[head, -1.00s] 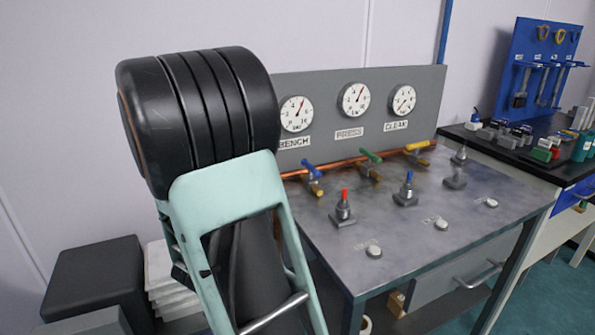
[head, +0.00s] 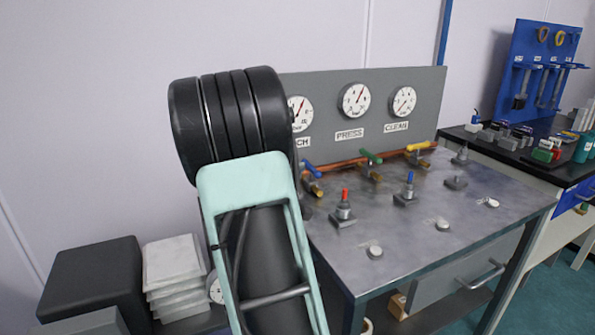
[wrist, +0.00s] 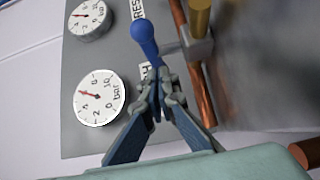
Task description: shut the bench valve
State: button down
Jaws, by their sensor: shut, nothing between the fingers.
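The bench valve has a blue lever (head: 312,168) on a brass body (head: 314,188), at the left end of a copper pipe behind the bench top. In the wrist view, the blue lever (wrist: 145,38) with its rounded end stands just beyond my fingertips. My gripper (wrist: 160,85) is shut and empty. Its fingertips overlap the lower part of the lever in the picture; I cannot tell whether they touch it. My arm hides the gripper in the head view. The bench gauge (head: 299,114) is partly hidden by my arm, but its dial (wrist: 98,97) shows in the wrist view.
A green-handled valve (head: 371,158) and a yellow-handled valve (head: 418,147) sit farther right on the pipe. The grey gauge panel (head: 430,100) rises behind. The bench front is clear.

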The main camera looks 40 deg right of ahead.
jog(key=shift+w+d+m+g+h+b, duration=0.1)
jog(key=shift+w+m+g+h+b, duration=0.2)
jog(key=shift+m+g, duration=0.45)
jog(key=shift+w+d+m+g+h+b, duration=0.1)
jog(key=shift+m+g+h, duration=0.35)
jog(key=shift+g, duration=0.6)
